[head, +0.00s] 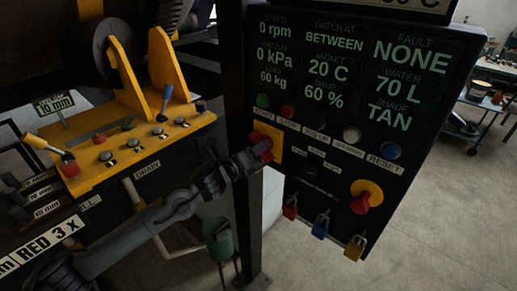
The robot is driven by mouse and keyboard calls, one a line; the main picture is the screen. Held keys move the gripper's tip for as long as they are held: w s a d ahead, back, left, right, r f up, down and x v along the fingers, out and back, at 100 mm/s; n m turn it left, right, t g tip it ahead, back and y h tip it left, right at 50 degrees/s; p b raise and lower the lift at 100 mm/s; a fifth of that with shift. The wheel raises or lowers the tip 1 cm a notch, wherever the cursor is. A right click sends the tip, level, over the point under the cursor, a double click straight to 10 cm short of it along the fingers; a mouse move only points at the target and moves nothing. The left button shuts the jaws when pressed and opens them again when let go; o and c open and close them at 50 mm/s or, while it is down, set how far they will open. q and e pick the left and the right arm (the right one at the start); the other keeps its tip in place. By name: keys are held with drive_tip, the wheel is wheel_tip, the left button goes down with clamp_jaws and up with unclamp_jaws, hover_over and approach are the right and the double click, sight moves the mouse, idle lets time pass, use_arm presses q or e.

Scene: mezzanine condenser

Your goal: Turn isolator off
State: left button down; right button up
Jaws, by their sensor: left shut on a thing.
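The isolator is a red rotary handle (262,147) on a yellow square plate (275,135), at the left edge of the black control panel (310,180) in the head view. My left arm comes in from the lower left, and my left gripper (253,156) is shut on the red handle. The fingers cover part of the handle, so its exact angle and any position marks are hard to read. My right gripper is not in view.
The panel display (345,70) is lit. A red stop knob (362,202) and several padlocks (321,226) sit lower right. A yellow lever console (150,130) stands left.

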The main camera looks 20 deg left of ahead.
use_arm(q)
drive_tip(key=c, duration=0.9)
unclamp_jaws()
drive_tip(key=shift+s, duration=0.15)
drive_tip(key=shift+b+v, duration=0.65)
drive_tip(key=shift+v, duration=4.65)
